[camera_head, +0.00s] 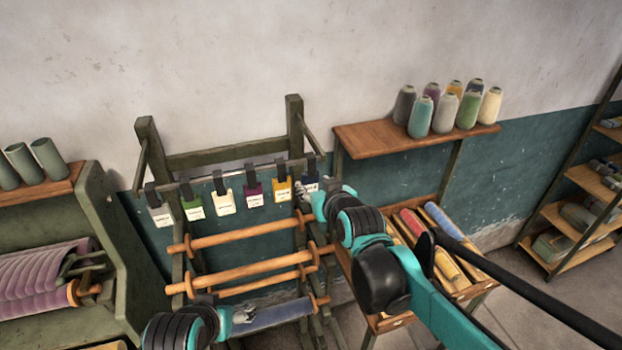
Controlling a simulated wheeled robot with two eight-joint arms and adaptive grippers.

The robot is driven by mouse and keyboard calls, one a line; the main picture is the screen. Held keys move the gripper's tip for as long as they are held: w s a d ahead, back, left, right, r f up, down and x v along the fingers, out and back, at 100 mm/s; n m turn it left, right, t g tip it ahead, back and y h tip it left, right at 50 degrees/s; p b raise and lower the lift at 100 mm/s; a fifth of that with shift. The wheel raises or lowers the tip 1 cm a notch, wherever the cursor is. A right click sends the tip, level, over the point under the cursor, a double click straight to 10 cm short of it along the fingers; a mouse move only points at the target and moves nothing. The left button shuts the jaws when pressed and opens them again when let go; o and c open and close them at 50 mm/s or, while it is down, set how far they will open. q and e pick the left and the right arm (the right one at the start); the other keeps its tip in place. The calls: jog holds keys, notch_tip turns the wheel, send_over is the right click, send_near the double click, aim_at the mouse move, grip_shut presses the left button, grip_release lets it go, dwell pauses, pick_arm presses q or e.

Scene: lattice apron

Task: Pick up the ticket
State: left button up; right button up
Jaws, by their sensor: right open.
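Several tickets hang from dark clips along a bar on the green wooden rack (225,156). From left to right they are a grey ticket (160,214), a green ticket (193,208), a cream ticket (223,203), a purple ticket (253,197), a yellow ticket (282,191) and a dark navy ticket (309,184). My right gripper (303,197) is open at the right end of the row, close to the navy and yellow tickets; whether it touches either is unclear. My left gripper (245,315) is low, by the blue roll; its jaws are too small to read.
Wooden rollers (245,237) cross the rack below the tickets, with a blue cloth roll (275,314) lowest. A shelf of thread cones (420,136) and a tray of coloured rolls (442,262) stand right. A green stand with purple cloth (45,278) is left.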

aim_at(311, 181)
jog(key=shift+x, duration=1.85)
jog(key=shift+d+r, duration=0.1)
jog(key=shift+r, duration=0.05)
jog(key=shift+c, duration=1.3)
jog(key=c, duration=0.6)
jog(key=shift+r, duration=0.1)
jog(key=shift+r, duration=0.55)
jog(key=s+d, duration=0.1)
jog(key=s, duration=0.4)
jog(key=s+d, duration=0.2)
jog(key=s, duration=0.4)
jog(key=s+d+b, duration=0.1)
jog(key=s+d, duration=0.1)
jog(key=s, duration=0.4)
jog(key=shift+s+d+r, duration=0.1)
jog(key=shift+s+d, duration=0.05)
jog(key=shift+d, duration=0.1)
